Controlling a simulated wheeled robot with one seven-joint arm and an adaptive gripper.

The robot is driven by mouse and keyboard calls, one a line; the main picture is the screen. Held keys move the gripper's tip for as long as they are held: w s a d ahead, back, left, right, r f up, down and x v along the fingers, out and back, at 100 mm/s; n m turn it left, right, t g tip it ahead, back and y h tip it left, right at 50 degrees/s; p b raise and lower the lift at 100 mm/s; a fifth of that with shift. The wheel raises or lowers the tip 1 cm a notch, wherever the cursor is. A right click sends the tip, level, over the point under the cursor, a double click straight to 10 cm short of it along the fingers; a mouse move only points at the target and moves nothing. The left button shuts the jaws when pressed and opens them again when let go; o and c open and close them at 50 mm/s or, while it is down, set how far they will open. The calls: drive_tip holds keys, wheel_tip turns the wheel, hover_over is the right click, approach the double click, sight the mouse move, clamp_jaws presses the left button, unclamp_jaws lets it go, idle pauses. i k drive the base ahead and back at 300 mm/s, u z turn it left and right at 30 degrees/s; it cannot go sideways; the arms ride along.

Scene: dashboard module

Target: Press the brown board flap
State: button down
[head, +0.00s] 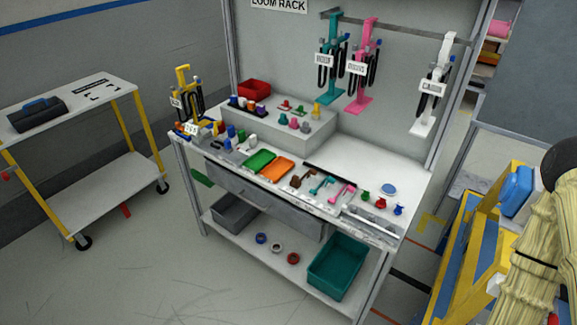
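A row of small coloured parts lies along the front of the workbench top (385,155). In it, a small brown piece (297,181) looks like the brown flap. It sits on a pale strip board (318,199) at the front edge, left of a teal piece (320,187) and a pink piece (341,193). It is too small to tell whether the flap is raised or pressed down. My gripper is not in view, and nothing touches the brown piece.
Green (259,161) and orange (277,170) trays lie left of the brown piece. Coloured stands hang behind, including a pink one (364,75). A yellow-legged cart (70,190) stands left. A yellow-and-blue frame (465,255) stands right. Floor in front is clear.

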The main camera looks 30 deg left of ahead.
sight(314, 172)
drive_tip(key=u, duration=0.35)
drive_tip(key=i, duration=0.35)
drive_tip(key=z, duration=0.85)
drive_tip(key=k, duration=0.7)
drive_tip(key=u, duration=1.35)
